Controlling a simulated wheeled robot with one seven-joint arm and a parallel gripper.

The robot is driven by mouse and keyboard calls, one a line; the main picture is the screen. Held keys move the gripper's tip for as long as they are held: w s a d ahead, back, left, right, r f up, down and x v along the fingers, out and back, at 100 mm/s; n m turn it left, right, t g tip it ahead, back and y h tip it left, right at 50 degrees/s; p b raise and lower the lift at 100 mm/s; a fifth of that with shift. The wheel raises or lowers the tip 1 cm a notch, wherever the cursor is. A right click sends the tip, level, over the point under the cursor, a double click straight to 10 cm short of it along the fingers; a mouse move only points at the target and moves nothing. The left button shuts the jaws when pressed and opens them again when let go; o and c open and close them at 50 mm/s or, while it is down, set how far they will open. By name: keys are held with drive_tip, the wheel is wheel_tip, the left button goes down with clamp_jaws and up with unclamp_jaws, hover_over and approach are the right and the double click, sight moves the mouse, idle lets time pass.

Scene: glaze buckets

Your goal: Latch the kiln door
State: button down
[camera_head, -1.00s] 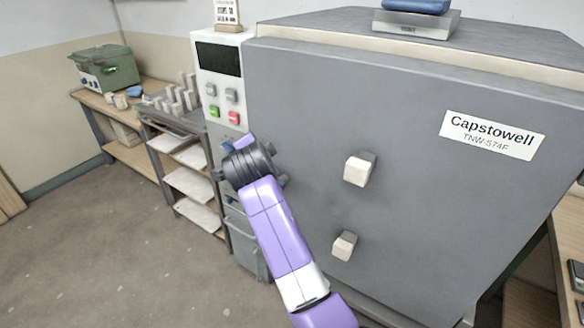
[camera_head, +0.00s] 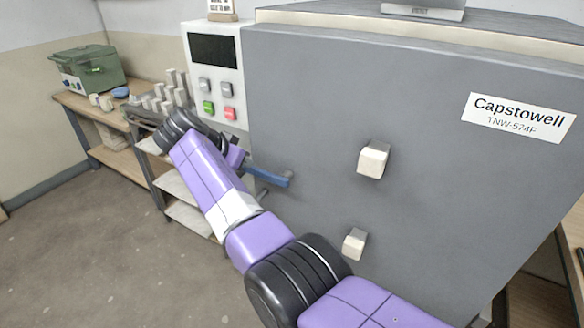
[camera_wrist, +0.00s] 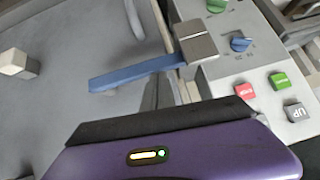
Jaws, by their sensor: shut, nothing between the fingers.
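The kiln door (camera_head: 320,110) is a large grey panel with a Capstowell label, and it looks closed against the kiln body. The blue latch handle (camera_head: 268,177) lies roughly level across the door's left edge, under the control panel. In the wrist view the blue handle (camera_wrist: 135,73) runs from a grey block (camera_wrist: 197,45) beside the panel out over the door. I cannot tell whether it is fully engaged. My gripper (camera_wrist: 160,122) is shut and empty, apart from the handle. In the head view my gripper (camera_head: 237,156) is mostly hidden behind my wrist, left of the handle.
Two pale blocks (camera_head: 373,160) stick out of the door front. The control panel (camera_head: 216,75) has several coloured buttons. A shelf rack (camera_head: 185,185) stands left of the kiln, and a bench (camera_head: 75,103) with a green box is farther left. Floor at left is clear.

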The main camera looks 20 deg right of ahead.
drive_tip(key=shift+w+a+f, duration=0.1)
drive_tip(key=shift+f, duration=0.25)
drive_tip(key=shift+f, duration=0.1)
idle(0.3)
